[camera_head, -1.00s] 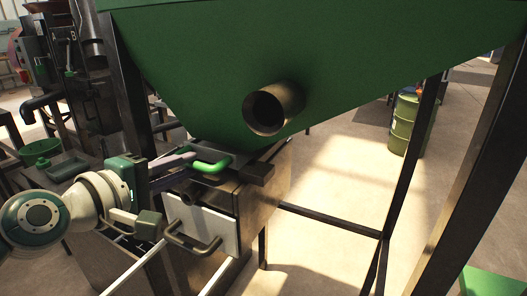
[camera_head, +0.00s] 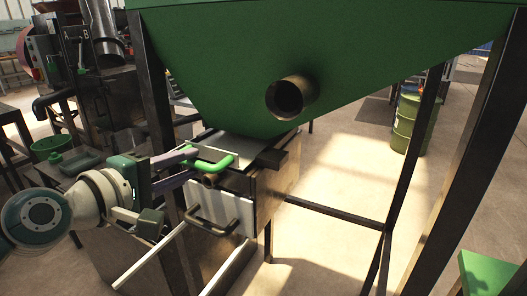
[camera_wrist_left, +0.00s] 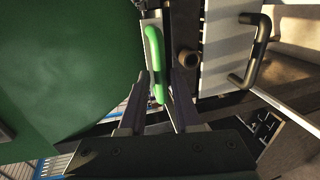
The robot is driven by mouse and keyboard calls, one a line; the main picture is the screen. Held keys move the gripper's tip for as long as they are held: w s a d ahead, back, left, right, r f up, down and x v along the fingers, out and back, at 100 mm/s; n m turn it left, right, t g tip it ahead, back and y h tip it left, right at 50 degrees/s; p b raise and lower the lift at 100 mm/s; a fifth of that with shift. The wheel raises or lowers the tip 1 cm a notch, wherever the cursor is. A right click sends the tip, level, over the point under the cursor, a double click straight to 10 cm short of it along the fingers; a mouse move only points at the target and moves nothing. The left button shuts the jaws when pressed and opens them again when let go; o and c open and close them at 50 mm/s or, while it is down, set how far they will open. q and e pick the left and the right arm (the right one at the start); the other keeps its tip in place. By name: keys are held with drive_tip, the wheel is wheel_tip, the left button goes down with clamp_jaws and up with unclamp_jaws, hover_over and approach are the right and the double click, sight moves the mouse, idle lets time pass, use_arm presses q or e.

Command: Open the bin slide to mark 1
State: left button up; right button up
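The bin slide is a pale plate (camera_head: 225,150) under the green hopper, with a bright green U-shaped handle (camera_head: 208,164) at its outer end. Part of the plate shows between handle and hopper; the rest is hidden beneath. My left gripper (camera_head: 188,160) reaches in from the left at the handle. In the left wrist view its two dark fingers (camera_wrist_left: 162,85) stand on either side of the green handle (camera_wrist_left: 154,50) and appear shut on it, though contact on the right side is hard to see. I cannot read any mark. My right gripper is not in view.
A white panel with a dark handle (camera_head: 222,215) sits just below the slide, close to my left wrist. The green hopper (camera_head: 330,50) with its round pipe (camera_head: 291,97) hangs above. Dark frame legs stand left and right. Open floor lies to the right.

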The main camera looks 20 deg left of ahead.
use_arm(q)
drive_tip(key=d+v, duration=0.1)
drive_tip(key=v, duration=0.9)
drive_tip(key=shift+a, duration=0.45)
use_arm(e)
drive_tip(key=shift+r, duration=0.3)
